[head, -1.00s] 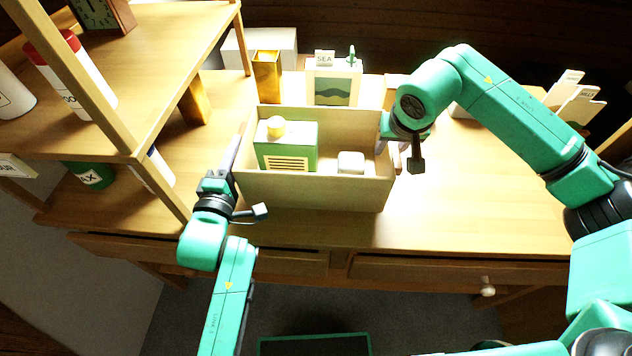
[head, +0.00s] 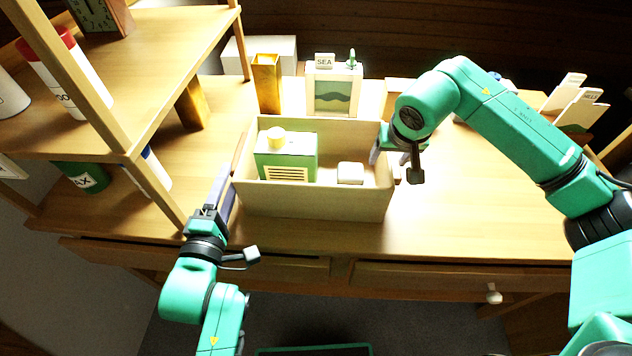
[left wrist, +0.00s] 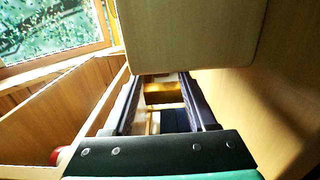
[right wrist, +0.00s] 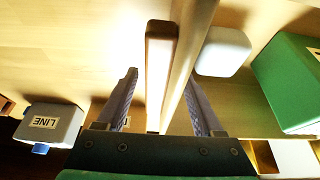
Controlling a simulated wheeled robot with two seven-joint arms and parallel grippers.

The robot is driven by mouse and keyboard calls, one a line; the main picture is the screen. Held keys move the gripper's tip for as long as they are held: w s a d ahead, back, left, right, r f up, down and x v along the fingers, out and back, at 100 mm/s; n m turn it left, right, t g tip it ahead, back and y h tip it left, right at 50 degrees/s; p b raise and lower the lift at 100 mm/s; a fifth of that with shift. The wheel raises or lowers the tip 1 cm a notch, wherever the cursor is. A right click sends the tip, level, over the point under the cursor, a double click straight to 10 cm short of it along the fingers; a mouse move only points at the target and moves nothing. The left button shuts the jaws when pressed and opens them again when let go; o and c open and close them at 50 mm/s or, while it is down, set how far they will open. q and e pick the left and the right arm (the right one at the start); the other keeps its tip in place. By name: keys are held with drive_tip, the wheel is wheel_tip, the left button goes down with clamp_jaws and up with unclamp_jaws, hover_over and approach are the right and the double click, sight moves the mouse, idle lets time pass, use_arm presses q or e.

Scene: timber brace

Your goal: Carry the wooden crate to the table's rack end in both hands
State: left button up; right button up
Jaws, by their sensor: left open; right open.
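The wooden crate (head: 312,200) appears to rest upright on the table, near its front edge and beside the shelf rack. Inside are a green radio-like box (head: 286,166) with a yellow knob and a small white block (head: 350,172). My left gripper (head: 222,185) is open beside the crate's left end; in the left wrist view the crate wall (left wrist: 190,35) is beyond its fingers. My right gripper (head: 382,148) is open at the right end. In the right wrist view its fingers stand either side of a pale bar (right wrist: 160,75) at the crate wall.
The wooden rack (head: 130,135) stands at left, holding bottles and a clock. Behind the crate are a brass vase (head: 267,82) and a SEA picture frame (head: 334,92). Cards (head: 575,105) stand at far right.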

use_arm(q)
drive_tip(key=s, duration=0.5)
drive_tip(key=shift+s+a, duration=0.4)
drive_tip(key=shift+s, duration=0.1)
use_arm(e)
drive_tip(key=shift+r, duration=0.2)
drive_tip(key=v, duration=1.1)
drive_tip(key=shift+s+r, duration=0.25)
drive_tip(key=shift+r, duration=0.05)
use_arm(q)
wheel_tip(320, 180, up, 9)
drive_tip(key=p, duration=1)
drive_tip(key=shift+p, duration=0.3)
use_arm(e)
wheel_tip(320, 180, up, 11)
drive_tip(key=shift+f, duration=0.2)
